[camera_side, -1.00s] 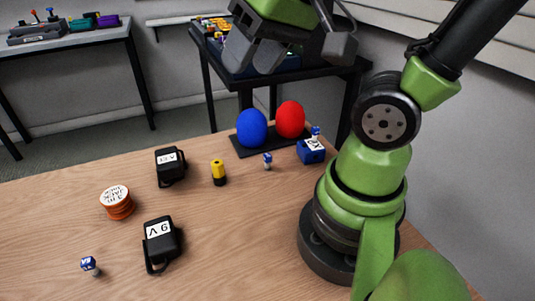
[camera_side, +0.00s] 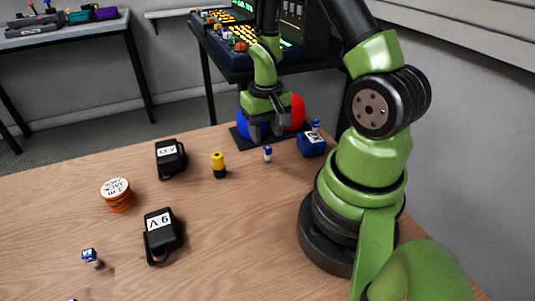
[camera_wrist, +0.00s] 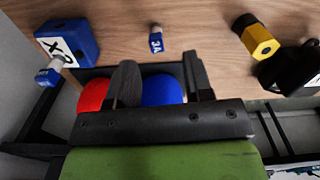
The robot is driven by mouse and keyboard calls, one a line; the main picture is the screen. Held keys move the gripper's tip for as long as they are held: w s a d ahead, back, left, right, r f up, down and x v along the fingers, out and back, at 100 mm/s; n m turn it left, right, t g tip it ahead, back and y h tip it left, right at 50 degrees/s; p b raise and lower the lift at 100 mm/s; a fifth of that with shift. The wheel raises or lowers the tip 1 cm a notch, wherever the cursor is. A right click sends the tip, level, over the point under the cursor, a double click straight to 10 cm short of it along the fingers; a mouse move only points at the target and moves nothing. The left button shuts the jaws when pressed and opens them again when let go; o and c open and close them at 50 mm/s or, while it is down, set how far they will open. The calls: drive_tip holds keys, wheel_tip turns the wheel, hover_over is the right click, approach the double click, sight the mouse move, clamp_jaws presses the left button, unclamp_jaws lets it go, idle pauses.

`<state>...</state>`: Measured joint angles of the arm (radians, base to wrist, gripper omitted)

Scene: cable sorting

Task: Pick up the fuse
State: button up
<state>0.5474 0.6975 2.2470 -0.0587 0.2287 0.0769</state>
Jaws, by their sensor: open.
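A small fuse (camera_side: 267,154) with a blue top stands upright on the wooden table near its back edge. It also shows in the wrist view at the top centre, where the fuse (camera_wrist: 156,40) has a "3A" label. A second similar fuse (camera_side: 90,257) is on the table at the front left. Another (camera_side: 315,126) sits in the top of a blue block (camera_side: 311,145). My gripper (camera_side: 266,132) is open and empty, just behind the standing fuse, in front of the egg shapes. In the wrist view, my fingers (camera_wrist: 160,72) point toward that fuse without touching it.
A blue egg shape (camera_side: 244,125) and a red one (camera_side: 297,112) stand on a black base behind my gripper, partly hidden. A yellow-black cylinder (camera_side: 218,165), two black adapters (camera_side: 171,158) (camera_side: 160,236) and an orange spool (camera_side: 117,195) are left. The table's front middle is clear.

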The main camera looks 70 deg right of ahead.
sight(268, 147)
drive_tip(key=shift+d+f, duration=0.15)
drive_tip(key=shift+f, duration=1.65)
drive_tip(key=shift+d+f, duration=0.1)
drive_tip(key=shift+f, duration=1.7)
clamp_jaws()
